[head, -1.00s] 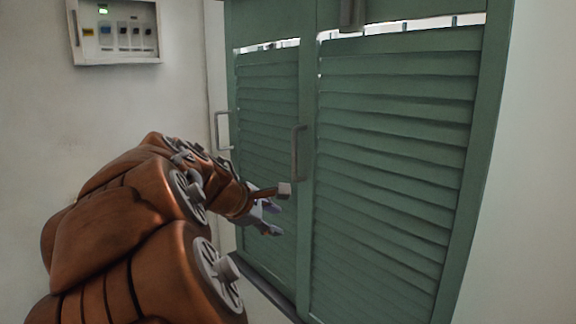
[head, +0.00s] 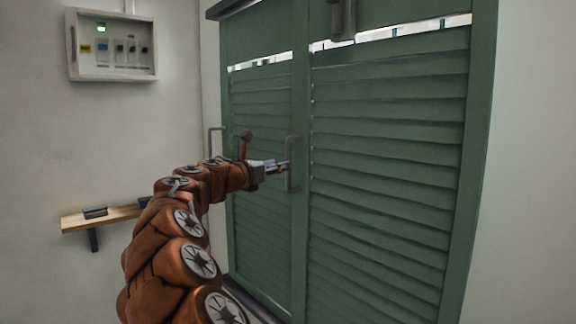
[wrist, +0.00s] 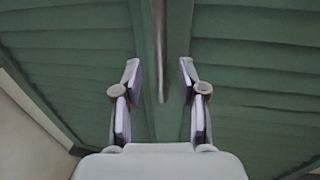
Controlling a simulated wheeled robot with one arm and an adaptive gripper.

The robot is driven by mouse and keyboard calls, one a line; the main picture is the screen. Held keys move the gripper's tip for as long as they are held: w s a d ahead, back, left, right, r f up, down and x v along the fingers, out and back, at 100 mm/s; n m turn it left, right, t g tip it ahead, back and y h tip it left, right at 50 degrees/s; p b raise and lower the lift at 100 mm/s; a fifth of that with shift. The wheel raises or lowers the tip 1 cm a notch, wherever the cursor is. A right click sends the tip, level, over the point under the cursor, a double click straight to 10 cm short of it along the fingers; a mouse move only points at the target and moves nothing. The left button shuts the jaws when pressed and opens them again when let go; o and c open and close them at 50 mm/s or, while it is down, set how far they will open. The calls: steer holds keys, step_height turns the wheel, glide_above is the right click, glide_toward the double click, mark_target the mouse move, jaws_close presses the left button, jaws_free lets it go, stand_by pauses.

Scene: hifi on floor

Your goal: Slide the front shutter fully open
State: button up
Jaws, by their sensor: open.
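The front shutter is a green louvred pair of panels, with a wide right panel (head: 390,150) and a narrower left panel (head: 262,105). Both look closed, with a bright gap along their tops. A grey bar handle (head: 289,187) stands on the upright between them. My gripper (head: 287,167) is open at this handle's height. In the wrist view, the handle (wrist: 160,60) lies ahead, between the two spread fingers (wrist: 160,82). I cannot tell whether either finger touches it. Another bar handle (head: 210,143) shows at the left edge of the left panel.
A white electrical box (head: 112,45) with switches hangs on the left wall. Below it a wooden shelf (head: 105,217) holds a small dark object (head: 95,213). A dark grey fitting (head: 342,20) hangs at the top of the right panel. A plain wall bounds the right.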

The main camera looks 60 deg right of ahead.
mark_target(288, 187)
steer(key=shift+s+d, duration=0.15)
steer(key=shift+d, duration=1.3)
steer(key=shift+s+d, duration=0.15)
steer(key=shift+d, duration=1.25)
steer(key=shift+c, duration=0.2)
jaws_close()
